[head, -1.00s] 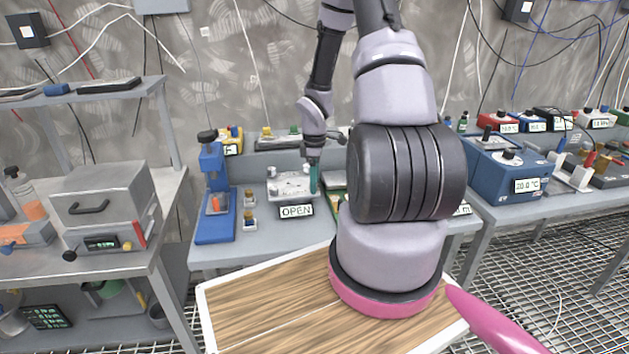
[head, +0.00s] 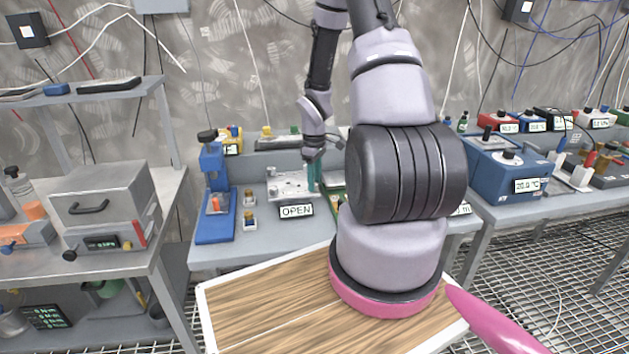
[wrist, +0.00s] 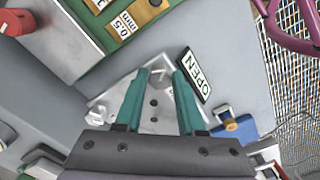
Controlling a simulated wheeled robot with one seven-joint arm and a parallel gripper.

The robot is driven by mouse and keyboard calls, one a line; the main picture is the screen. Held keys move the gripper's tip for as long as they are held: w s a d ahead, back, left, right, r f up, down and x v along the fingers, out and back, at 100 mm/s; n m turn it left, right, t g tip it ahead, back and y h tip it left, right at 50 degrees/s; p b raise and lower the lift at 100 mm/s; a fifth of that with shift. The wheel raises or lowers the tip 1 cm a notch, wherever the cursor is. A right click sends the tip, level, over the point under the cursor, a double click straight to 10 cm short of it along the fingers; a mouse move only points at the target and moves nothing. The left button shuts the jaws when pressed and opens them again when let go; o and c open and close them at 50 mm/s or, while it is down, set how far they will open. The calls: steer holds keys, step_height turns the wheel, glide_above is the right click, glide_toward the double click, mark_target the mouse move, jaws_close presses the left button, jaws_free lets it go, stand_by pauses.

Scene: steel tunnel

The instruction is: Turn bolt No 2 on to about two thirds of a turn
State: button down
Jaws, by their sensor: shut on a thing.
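A pale metal plate (head: 287,186) lies on the grey bench behind the OPEN sign (head: 296,211). In the wrist view the plate (wrist: 120,103) shows dark round holes between my fingers. My gripper (head: 314,186) points down at the plate's right part. Its teal fingers show in the wrist view (wrist: 160,74), standing apart with their tips at a small bright metal piece, which I take to be the bolt head. The gripper is shut on it. The bolt's number and turn angle cannot be read, as fingers and glare cover it.
A blue press-like stand (head: 214,195) is left of the plate, with small brass-topped pieces (head: 249,222) between. A blue box reading about 20 °C (head: 527,186) stands on the right bench. My arm hides the bench right of the plate.

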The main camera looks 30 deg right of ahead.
steer(key=m, duration=0.4)
steer(key=shift+m, duration=0.3)
steer(key=m, duration=0.4)
steer(key=shift+a+m, duration=0.15)
steer(key=shift+m, duration=0.15)
steer(key=m, duration=0.4)
steer(key=shift+m, duration=0.3)
steer(key=m, duration=0.4)
steer(key=shift+m, duration=0.3)
steer(key=c, duration=0.5)
jaws_free()
